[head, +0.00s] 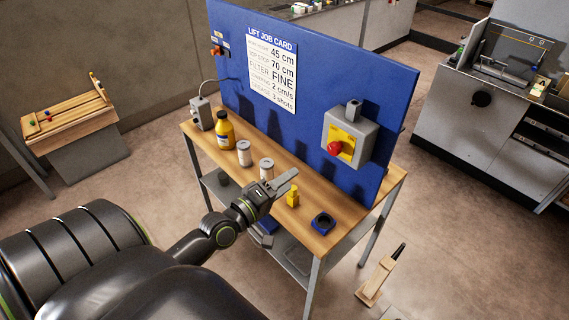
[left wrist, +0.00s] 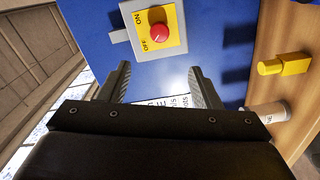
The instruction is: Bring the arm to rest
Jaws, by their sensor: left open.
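My left gripper (head: 284,182) is open and empty above the wooden bench top (head: 325,217), near its front edge. The arm comes in from the left. In the left wrist view the two fingers (left wrist: 162,85) stand apart with nothing between them, in front of the blue panel (left wrist: 95,30). My right gripper is not in view.
On the bench stand a yellow bottle (head: 225,132), two pale canisters (head: 244,154) (head: 267,169), a small yellow block-like part (head: 292,196) and a dark blue square piece (head: 323,223). Floor (head: 160,190) is clear left.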

